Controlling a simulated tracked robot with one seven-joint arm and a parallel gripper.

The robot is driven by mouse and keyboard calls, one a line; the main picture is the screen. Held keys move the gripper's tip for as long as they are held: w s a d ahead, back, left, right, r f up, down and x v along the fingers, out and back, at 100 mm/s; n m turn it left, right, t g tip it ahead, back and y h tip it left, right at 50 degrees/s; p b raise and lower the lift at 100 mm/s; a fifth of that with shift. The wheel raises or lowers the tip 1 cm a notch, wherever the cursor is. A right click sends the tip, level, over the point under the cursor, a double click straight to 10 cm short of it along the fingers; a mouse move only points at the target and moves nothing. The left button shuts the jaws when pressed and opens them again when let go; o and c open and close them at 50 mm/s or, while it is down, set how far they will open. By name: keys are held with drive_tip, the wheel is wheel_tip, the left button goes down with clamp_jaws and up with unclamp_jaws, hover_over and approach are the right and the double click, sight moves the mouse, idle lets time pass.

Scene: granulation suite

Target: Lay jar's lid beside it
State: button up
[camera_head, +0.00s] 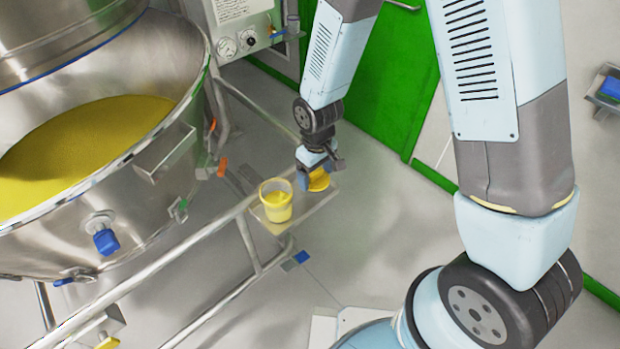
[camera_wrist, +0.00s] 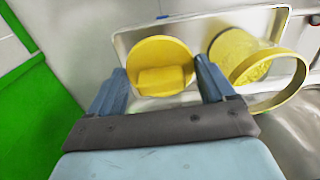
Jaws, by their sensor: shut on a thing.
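The jar (camera_head: 275,207) is a clear tub of yellow powder, standing upright and open on a small metal tray (camera_head: 313,208). In the wrist view the open jar (camera_wrist: 262,68) is at right. The round yellow lid (camera_head: 319,181) is to the right of the jar and apart from it. In the wrist view the lid (camera_wrist: 160,50) shows its face with a raised yellow grip block. My gripper (camera_head: 316,171) is shut on the lid, with its fingers (camera_wrist: 161,78) either side of the block. The lid is over the tray; whether it touches the tray is unclear.
A large steel vessel (camera_head: 150,215) with yellow powder (camera_head: 70,145) stands at left. A metal rail (camera_head: 205,232) runs below the tray. A control box with gauges (camera_head: 240,30) is behind, and a green panel (camera_head: 385,90) is on the far side.

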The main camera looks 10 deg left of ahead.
drive_tip(key=shift+w+a+f, duration=0.3)
drive_tip(key=shift+a+f, duration=0.15)
drive_tip(key=shift+f, duration=0.25)
drive_tip(key=shift+w+a+f, duration=0.3)
drive_tip(key=shift+a+f, duration=0.15)
drive_tip(key=shift+f, duration=0.2)
wheel_tip(320, 180, down, 3)
drive_tip(key=shift+w+a+f, duration=0.1)
drive_tip(key=o, duration=0.9)
drive_tip(key=shift+c, duration=0.2)
wheel_tip(320, 180, up, 12)
drive_tip(key=shift+r, duration=0.1)
